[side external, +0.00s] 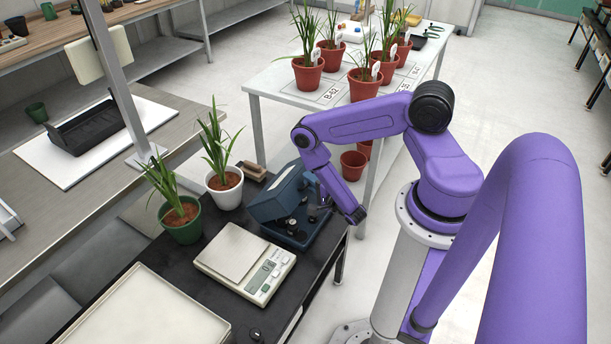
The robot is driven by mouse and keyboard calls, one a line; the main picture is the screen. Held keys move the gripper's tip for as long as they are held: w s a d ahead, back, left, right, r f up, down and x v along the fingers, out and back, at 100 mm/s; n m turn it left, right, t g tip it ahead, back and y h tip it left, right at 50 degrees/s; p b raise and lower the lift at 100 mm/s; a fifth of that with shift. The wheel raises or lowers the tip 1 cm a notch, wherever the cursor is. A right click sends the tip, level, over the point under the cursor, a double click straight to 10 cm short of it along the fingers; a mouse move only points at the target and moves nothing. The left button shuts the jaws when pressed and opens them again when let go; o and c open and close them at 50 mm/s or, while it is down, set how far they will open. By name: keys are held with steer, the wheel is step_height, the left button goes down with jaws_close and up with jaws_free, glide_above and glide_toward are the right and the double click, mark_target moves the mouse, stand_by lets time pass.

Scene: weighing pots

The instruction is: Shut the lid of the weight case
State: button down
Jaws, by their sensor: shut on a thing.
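The weight case (297,236) is dark blue and stands at the far right corner of the black-topped bench. Its blue-grey lid (275,207) is partly open and tilted above the base. Small metal weights (292,226) show in the gap under the lid. My gripper (319,209) is at the right side of the case, close against the lid's right edge. It looks shut on the lid, but the fingers are small, dark and partly hidden, so the exact contact is unclear.
A white balance (230,252) stands in front of the case, with a pale tray (145,310) nearer. A white pot (226,194) and a green pot (182,230) with plants stand left. A wooden brush-like block (252,170) lies behind. Red pots (363,88) stand on the white table.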

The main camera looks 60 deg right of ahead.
steer(key=shift+s+a+f+g+y, duration=0.15)
steer(key=shift+s+f+g+y, duration=0.2)
steer(key=shift+s+f, duration=0.55)
steer(key=c, duration=1.4)
jaws_free()
steer(key=shift+c, duration=0.2)
steer(key=shift+s, duration=0.1)
steer(key=v, duration=0.6)
steer(key=shift+s+a+r, duration=0.2)
steer(key=shift+s+r, duration=0.1)
steer(key=shift+r, duration=0.05)
steer(key=shift+s, duration=0.1)
